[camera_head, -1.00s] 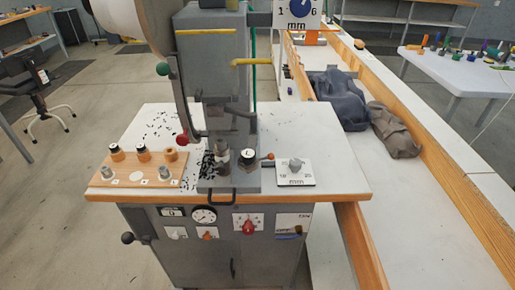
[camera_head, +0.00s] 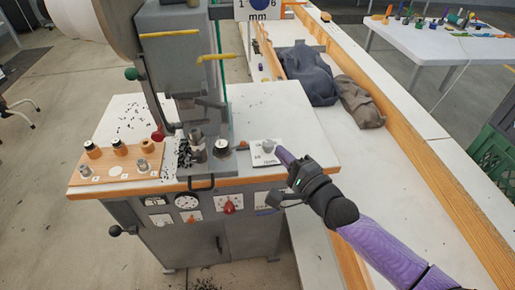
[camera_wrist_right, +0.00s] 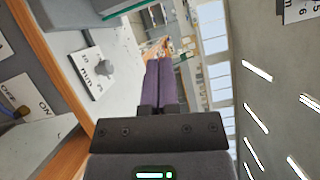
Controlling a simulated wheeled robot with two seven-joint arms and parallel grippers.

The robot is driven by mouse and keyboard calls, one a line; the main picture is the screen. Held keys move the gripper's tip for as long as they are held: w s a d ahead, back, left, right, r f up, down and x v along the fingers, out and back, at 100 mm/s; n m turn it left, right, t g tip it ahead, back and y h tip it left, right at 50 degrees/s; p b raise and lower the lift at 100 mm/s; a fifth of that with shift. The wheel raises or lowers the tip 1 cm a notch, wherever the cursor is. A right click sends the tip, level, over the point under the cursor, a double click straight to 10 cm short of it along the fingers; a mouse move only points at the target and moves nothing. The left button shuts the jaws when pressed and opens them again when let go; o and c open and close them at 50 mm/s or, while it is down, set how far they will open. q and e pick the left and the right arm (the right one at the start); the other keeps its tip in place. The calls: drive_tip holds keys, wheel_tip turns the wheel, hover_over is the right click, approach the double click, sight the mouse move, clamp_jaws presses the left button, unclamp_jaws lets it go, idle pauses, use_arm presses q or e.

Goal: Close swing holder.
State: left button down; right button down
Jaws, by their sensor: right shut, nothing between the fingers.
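The eyelet press (camera_head: 180,60) stands on a white-topped bench. Beside its grey metal post (camera_head: 197,143), a round black-capped part (camera_head: 221,148) with a short orange-knobbed lever (camera_head: 243,145) sits to the right; it looks like the swing holder, swung out from under the press head. My right gripper (camera_head: 281,153) has its purple fingers shut and empty, above the bench's right front area, right of the lever and apart from it. In the right wrist view the two fingers (camera_wrist_right: 160,75) lie together with nothing between them. My left gripper is not in view.
A dial plate with a grey knob (camera_head: 268,147) lies close to my right fingertips. A wooden block with several knobs (camera_head: 118,165) is at the left. A red knob (camera_head: 158,135) hangs by the press. Grey cloths (camera_head: 308,75) lie in the long tray at right.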

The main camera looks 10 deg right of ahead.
drive_tip(key=a, duration=0.1)
drive_tip(key=w+a+p, duration=0.1)
drive_tip(key=a, duration=0.1)
drive_tip(key=w+a+r, duration=0.1)
drive_tip(key=a, duration=0.1)
drive_tip(key=shift+a, duration=0.15)
drive_tip(key=shift+p, duration=0.3)
drive_tip(key=a+m+h+p, duration=0.1)
drive_tip(key=s+a+m+t+h+p, duration=0.1)
drive_tip(key=h, duration=0.1)
drive_tip(key=a+m+h+p, duration=0.1)
drive_tip(key=a, duration=0.1)
drive_tip(key=shift+s+t+h+p, duration=0.3)
drive_tip(key=shift+s+h, duration=0.1)
drive_tip(key=shift+f, duration=0.1)
